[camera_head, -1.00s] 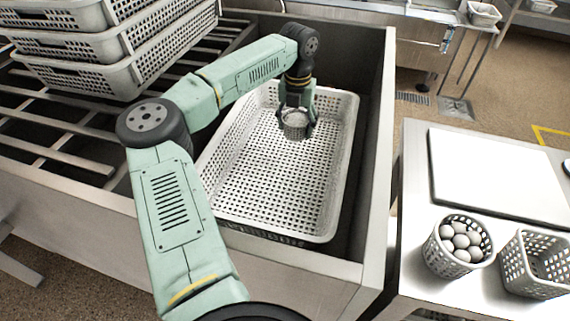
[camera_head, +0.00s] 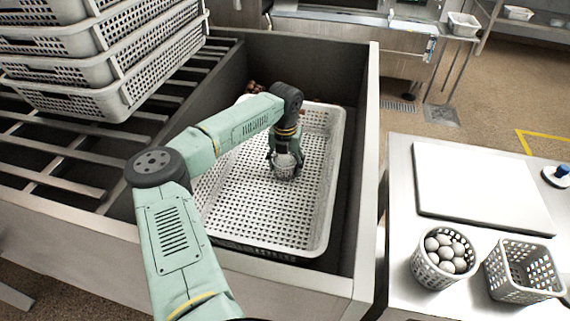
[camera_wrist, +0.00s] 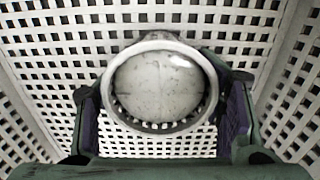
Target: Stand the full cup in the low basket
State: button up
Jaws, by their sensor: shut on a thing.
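My gripper (camera_head: 284,160) is shut on a small white perforated cup (camera_head: 284,170). In the wrist view the cup (camera_wrist: 160,42) sits upright between my two fingers (camera_wrist: 161,120), with its round rim facing the camera. A smooth pale rounded surface fills most of its mouth, with small holes around the lower edge; I cannot tell whether this is contents or the cup's bottom. The low basket (camera_head: 333,180) is a wide white perforated tray lying in a steel basin. The cup is inside the basket's outline, toward its middle. I cannot tell whether it touches the basket floor.
Stacked grey baskets (camera_head: 75,100) stand on slatted bars at the left. Steel basin walls (camera_head: 366,150) surround the low basket. On the right table are a perforated cup of pale balls (camera_head: 443,282), a square basket (camera_head: 522,292) and a white board (camera_head: 480,190). Basket floor around the cup is clear.

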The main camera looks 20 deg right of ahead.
jog(key=shift+f, duration=0.2)
jog(key=o, duration=1)
jog(key=shift+r, duration=0.15)
jog(key=shift+r+b, duration=1.15)
jog(key=shift+r, duration=4.95)
